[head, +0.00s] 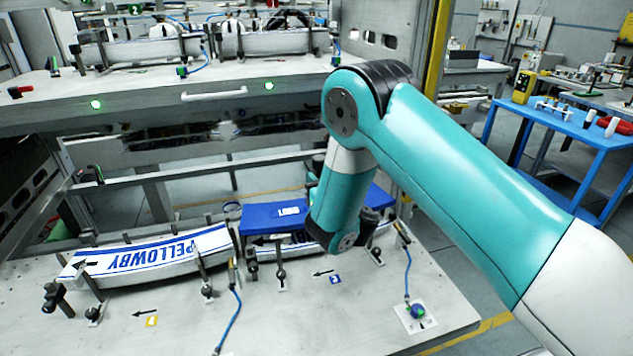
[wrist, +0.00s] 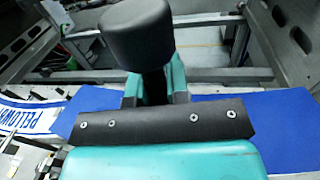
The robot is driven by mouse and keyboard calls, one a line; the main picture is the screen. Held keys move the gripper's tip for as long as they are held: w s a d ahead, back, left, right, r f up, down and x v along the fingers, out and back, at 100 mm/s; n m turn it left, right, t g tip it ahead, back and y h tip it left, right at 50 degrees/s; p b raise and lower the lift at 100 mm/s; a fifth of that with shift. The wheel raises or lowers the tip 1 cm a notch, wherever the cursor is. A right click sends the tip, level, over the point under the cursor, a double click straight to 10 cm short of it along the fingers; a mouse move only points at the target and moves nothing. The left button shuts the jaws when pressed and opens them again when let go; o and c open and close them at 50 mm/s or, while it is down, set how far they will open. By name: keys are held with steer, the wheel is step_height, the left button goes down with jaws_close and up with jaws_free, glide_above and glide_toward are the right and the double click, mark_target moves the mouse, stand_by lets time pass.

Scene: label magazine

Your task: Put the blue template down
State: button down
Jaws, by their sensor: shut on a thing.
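The blue template (head: 262,218) is a flat blue plate with a small white label, over the right-hand magazine channel. In the wrist view the blue template (wrist: 289,118) spreads out on both sides of my gripper (wrist: 155,86). My gripper's teal fingers are shut on its dark upright handle, topped by a round black knob (wrist: 137,34). The head view hides the grip behind my arm. I cannot tell whether the plate rests on the labels or is just above them.
A curved stack of white PELLOWBY labels (head: 150,252) lies left of the template, between upright posts. Blue cables (head: 236,318) and small clamps stand along the front. The pale bench (head: 190,325) is mostly clear in front. A metal frame rises behind.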

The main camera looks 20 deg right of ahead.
steer(key=c, duration=1.1)
jaws_free()
